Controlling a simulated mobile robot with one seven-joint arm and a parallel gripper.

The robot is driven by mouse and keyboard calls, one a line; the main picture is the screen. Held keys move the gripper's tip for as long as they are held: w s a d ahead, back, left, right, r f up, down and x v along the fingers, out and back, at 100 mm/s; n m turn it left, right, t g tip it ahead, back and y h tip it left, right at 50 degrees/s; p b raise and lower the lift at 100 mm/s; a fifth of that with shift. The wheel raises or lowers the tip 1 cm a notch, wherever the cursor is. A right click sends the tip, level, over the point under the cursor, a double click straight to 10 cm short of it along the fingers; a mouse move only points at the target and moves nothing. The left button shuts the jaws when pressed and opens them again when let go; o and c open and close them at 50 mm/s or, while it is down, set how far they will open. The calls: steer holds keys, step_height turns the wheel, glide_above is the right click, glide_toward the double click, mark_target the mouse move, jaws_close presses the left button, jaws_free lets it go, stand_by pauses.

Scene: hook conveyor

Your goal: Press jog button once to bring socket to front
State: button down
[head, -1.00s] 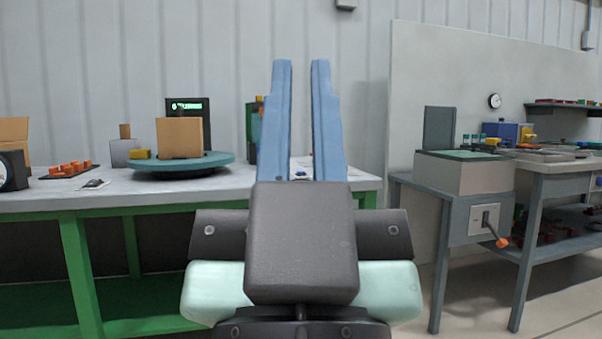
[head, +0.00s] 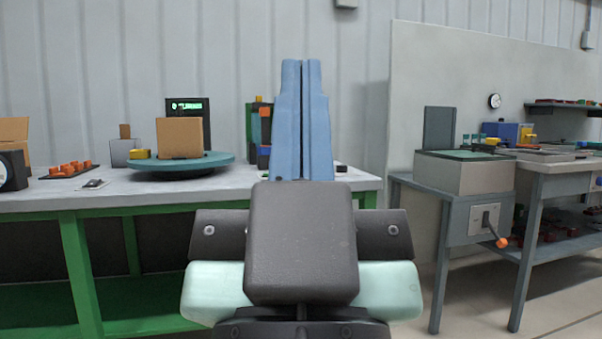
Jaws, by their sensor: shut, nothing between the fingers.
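My gripper (head: 303,62) stands upright in the middle of the head view, its two blue fingers shut together with nothing between them. It is in front of the right end of a green-framed bench and hides part of what lies there. No jog button, hook conveyor or socket can be made out in this view. A grey box with a lever (head: 488,222) with an orange knob is on the side of the right-hand table, apart from my gripper.
The bench (head: 50,205) on the left carries a teal turntable (head: 175,168) with a cardboard box (head: 180,138), a dark display (head: 188,108) and an orange-topped tray (head: 68,170). A grey workbench (head: 535,170) stands right, before a pale partition (head: 430,70). Floor shows between the benches.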

stand_by(0.8)
step_height(320, 180, up, 45)
steer(key=p, duration=4.5)
steer(key=shift+r, duration=0.15)
